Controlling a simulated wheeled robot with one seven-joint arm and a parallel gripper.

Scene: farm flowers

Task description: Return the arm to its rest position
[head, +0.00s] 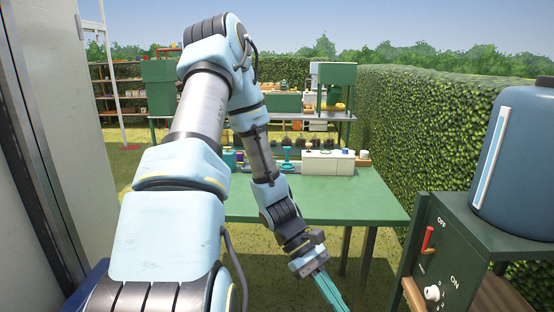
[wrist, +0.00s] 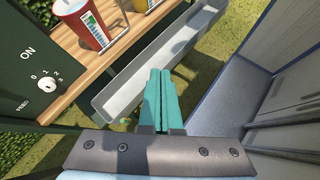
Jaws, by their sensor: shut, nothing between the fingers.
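My gripper (head: 330,289) is at the end of my light blue arm, low in the head view, in front of the green table's near edge. Its teal fingers are together with nothing between them. The arm is bent, rising at the left and coming down to the right. In the wrist view my gripper (wrist: 160,77) points over a long grey trough (wrist: 125,87); I cannot tell the height between them.
A dark green machine (head: 446,245) with a red switch and a blue tank (head: 515,160) stands at the right. The green table (head: 340,200) is ahead. In the wrist view a red cup (wrist: 84,22) stands on a wooden shelf (wrist: 85,68). A hedge (head: 430,115) runs behind.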

